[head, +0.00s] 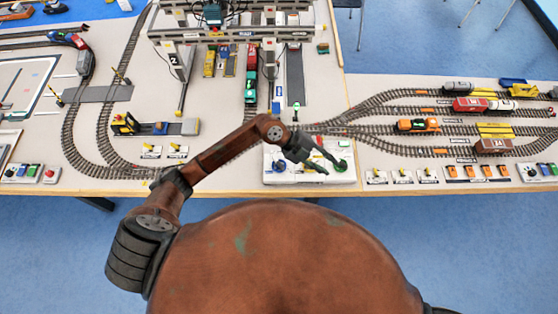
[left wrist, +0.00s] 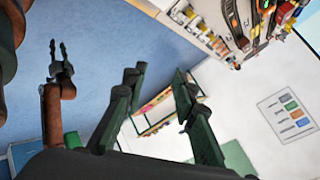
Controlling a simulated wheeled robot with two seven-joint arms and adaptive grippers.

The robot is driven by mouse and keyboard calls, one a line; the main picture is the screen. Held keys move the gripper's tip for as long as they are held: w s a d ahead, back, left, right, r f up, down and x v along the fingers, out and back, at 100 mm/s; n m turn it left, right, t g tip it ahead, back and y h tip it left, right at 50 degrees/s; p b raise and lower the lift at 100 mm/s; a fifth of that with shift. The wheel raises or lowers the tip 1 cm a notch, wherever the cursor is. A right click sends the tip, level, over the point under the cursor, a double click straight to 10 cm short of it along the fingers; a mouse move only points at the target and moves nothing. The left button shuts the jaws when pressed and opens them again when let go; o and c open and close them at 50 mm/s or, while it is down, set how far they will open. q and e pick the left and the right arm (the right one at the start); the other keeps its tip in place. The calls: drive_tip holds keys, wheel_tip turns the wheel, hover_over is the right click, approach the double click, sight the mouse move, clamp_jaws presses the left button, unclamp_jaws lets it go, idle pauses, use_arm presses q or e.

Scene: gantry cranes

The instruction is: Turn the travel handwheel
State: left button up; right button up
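A white control box (head: 300,179) stands at the table's front edge in the head view. It carries a round green handwheel (head: 341,166) at its right and a round blue one (head: 279,166) at its left. I cannot read which is the travel handwheel. My left gripper (head: 329,165) is over the box, its fingertips close to the green wheel's left side; contact cannot be told. In the left wrist view its fingers (left wrist: 160,95) stand apart with nothing between them. My right gripper (left wrist: 59,52) shows there too, fingers apart and empty, away from the box.
A gantry crane (head: 235,32) stands behind the box. Model tracks with an orange locomotive (head: 418,125) and a brown wagon (head: 493,147) lie to the right. Small lever blocks (head: 402,177) line the front edge. A yellow buffer piece (head: 125,123) is at the left.

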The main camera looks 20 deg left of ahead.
use_arm(q)
drive_tip(key=w+a+f+y, duration=0.2)
drive_tip(key=a+f+y, duration=0.4)
drive_tip(key=a, duration=0.4)
drive_tip(key=n+y, duration=0.2)
drive_tip(key=y, duration=0.2)
hover_over(279, 162)
drive_tip(key=shift+d+f+g, duration=0.1)
drive_tip(key=shift+f+g, duration=0.3)
drive_tip(key=shift+f, duration=0.15)
drive_tip(key=shift+a+f, duration=0.2)
drive_tip(key=shift+f, duration=0.15)
wheel_tip(279, 162, down, 7)
drive_tip(key=shift+p, duration=0.4)
drive_tip(key=shift+c, duration=0.7)
clamp_jaws()
